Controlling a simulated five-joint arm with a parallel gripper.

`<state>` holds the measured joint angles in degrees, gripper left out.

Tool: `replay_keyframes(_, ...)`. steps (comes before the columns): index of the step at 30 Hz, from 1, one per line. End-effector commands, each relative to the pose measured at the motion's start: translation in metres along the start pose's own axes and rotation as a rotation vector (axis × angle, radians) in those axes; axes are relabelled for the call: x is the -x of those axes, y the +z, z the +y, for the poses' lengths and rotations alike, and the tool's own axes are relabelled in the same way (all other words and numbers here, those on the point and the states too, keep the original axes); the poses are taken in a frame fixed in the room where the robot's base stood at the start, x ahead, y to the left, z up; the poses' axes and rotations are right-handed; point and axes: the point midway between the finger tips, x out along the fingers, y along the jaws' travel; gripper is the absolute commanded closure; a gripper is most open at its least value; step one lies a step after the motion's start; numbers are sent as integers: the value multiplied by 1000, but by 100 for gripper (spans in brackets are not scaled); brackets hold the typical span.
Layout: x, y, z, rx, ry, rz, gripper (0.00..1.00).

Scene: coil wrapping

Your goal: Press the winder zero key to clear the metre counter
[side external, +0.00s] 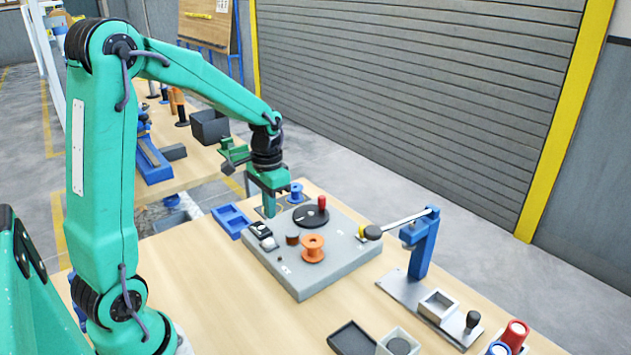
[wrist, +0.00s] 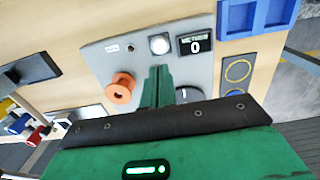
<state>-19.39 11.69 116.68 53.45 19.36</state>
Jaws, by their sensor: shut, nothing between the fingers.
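The grey winder base (side external: 318,273) sits on the bench. Its metre counter (wrist: 195,44) is a black display that reads 0. A round pale key (wrist: 160,44) lies beside it, on the side towards the orange spool; I take it for the zero key. The key also shows in the side view (side external: 269,243). My gripper (wrist: 158,70) is shut and empty, pointing down over the base. In the wrist view its tips appear just below the key with a small gap. In the side view my gripper (side external: 268,210) is at the base's back left. Tip height is unclear.
The orange spool (side external: 313,247) and black disc with a red knob (side external: 322,204) stand on the base. A blue tray (side external: 231,220) lies left of it. A blue post (side external: 421,246) with a rod stands right. Cups and boxes crowd the front right; the front left bench is clear.

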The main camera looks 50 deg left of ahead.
Motion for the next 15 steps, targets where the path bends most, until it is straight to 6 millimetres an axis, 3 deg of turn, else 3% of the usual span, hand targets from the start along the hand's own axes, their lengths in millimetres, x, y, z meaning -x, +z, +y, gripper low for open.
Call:
replay_keyframes(6, 37, -1, 0, 0, -2, 5, 100)
replay_keyframes(15, 60, -1, 1, 0, -1, 1, 100)
